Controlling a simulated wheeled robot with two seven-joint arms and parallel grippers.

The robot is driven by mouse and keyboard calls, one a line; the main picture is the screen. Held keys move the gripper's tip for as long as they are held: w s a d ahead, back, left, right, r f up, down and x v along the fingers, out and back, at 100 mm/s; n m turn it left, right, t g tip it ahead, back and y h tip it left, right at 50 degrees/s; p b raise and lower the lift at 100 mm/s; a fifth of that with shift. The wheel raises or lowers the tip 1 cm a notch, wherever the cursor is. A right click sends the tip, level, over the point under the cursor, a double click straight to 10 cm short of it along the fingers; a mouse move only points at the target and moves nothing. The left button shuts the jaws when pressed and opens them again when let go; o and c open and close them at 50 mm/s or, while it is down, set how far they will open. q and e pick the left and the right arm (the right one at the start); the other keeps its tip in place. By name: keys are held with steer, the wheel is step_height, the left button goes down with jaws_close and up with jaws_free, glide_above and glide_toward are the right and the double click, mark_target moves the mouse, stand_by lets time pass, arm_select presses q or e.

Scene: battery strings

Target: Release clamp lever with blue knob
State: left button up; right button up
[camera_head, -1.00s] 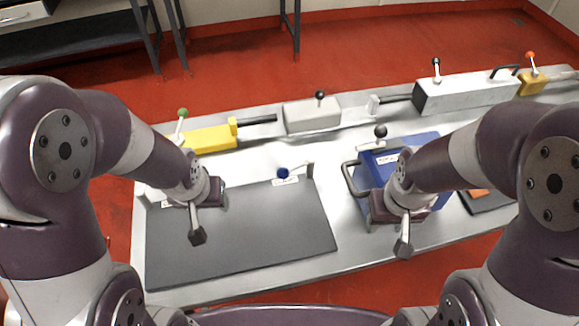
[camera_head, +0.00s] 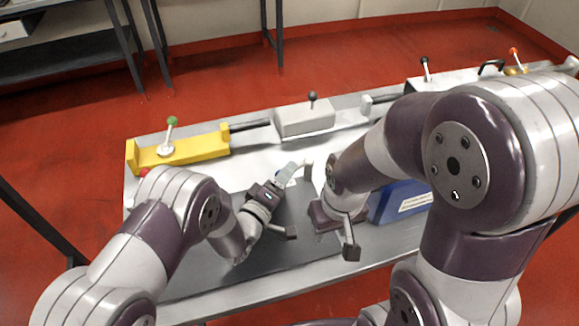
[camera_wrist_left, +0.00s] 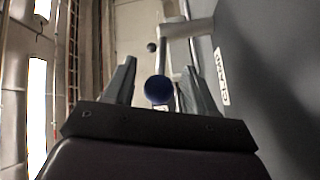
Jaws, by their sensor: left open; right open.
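The round blue knob (camera_wrist_left: 158,89) shows in the left wrist view between the two fingers of my left gripper (camera_wrist_left: 160,70). The fingers stand apart on either side of it; I cannot tell whether they touch it. A pale clamp lever part (camera_wrist_left: 185,29) lies just beyond.
A yellow block (camera_head: 185,150) with a green-knobbed lever (camera_head: 171,124) and a grey block (camera_head: 303,119) with a black-knobbed lever stand at the back. A blue case (camera_head: 402,203) is partly behind my right arm.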

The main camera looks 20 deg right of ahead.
arm_select(q)
steer(key=x, duration=0.3)
steer(key=shift+w+d, duration=0.1)
steer(key=shift+w, duration=0.1)
jaws_close()
